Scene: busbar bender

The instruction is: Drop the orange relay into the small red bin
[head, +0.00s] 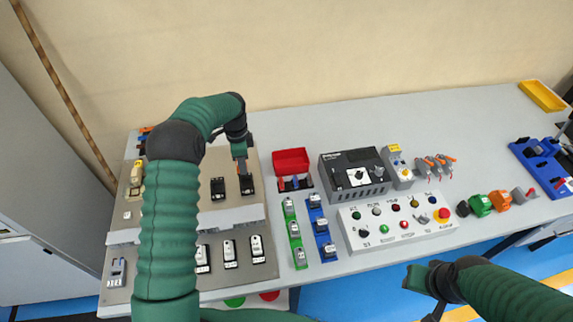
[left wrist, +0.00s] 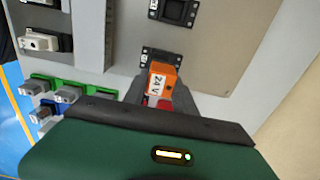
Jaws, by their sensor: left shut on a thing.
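The orange relay (left wrist: 163,80), with a white "24 V" label, is between the fingers of my left gripper (left wrist: 160,90) in the left wrist view. The gripper is shut on it, close over a black socket (left wrist: 158,57).
The grey panel (head: 215,215) carries several sockets and modules. Green (head: 295,235) and blue (head: 322,232) rails, a black breaker (head: 354,175) and a white button box (head: 400,222) stand right of it. A yellow bin (head: 541,97) is far right. The table behind the breaker is clear.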

